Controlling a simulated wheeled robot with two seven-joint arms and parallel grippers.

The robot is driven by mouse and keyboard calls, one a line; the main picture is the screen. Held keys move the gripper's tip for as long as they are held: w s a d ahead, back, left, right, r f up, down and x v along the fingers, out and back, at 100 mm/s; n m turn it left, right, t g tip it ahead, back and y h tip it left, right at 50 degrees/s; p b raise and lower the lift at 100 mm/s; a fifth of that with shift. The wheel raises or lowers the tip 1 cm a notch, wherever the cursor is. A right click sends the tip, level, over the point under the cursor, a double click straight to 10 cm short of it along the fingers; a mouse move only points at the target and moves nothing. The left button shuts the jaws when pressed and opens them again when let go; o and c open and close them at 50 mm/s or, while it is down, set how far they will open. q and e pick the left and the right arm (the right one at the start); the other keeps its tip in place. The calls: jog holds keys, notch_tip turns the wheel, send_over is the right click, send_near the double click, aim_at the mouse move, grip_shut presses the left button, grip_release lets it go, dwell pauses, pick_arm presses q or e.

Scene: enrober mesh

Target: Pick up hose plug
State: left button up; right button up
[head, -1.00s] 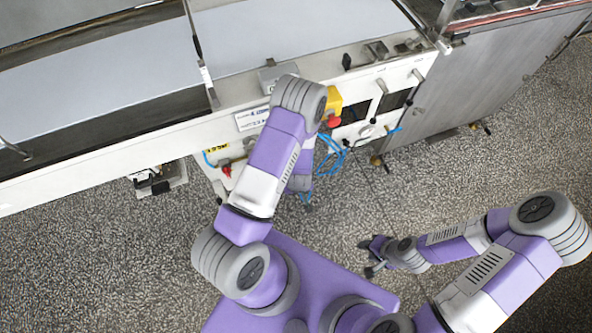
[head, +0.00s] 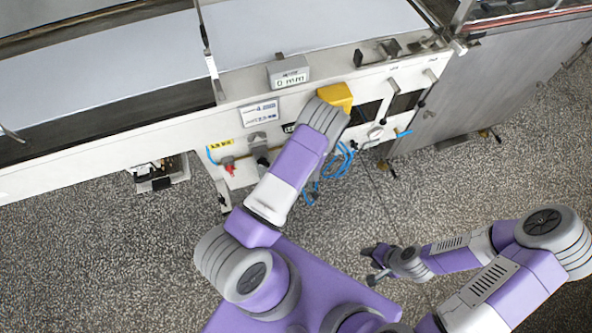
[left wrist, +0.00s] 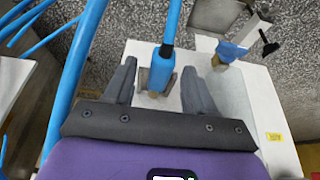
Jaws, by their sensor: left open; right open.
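In the left wrist view a blue hose plug (left wrist: 160,72) with a dark collar sits on a blue hose, in front of a white panel. My left gripper (left wrist: 159,66) is open, with one dark finger on each side of the plug. I cannot tell whether either finger touches it. In the head view my left arm hides most of this gripper and the plug; blue hoses (head: 342,162) show beside the arm. My right gripper (head: 375,263) is open and empty over the speckled floor, away from the machine.
The white machine front (head: 100,155) carries a yellow box (head: 336,97), a grey display (head: 289,74) and a red knob (head: 230,170). A blue handle (left wrist: 230,50) is right of the plug in the left wrist view. Floor (head: 90,260) is clear at lower left.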

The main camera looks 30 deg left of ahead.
pick_arm(q)
grip_shut()
jog(key=shift+r, duration=0.1)
jog(key=shift+s+d+r+p, duration=0.1)
jog(key=shift+d+r+p, duration=0.05)
jog(key=shift+r+p, duration=0.2)
notch_tip(320, 180, up, 7)
jog(key=p, duration=0.2)
jog(key=shift+p, duration=0.3)
jog(key=s+d+p, duration=0.2)
jog(key=s+d, duration=1)
jog(key=d, duration=0.2)
jog(key=w+a+r+b, duration=0.3)
jog(key=w+a+r, duration=0.2)
jog(key=a, duration=0.1)
jog(key=shift+r, duration=0.15)
jog(key=shift+w, duration=0.1)
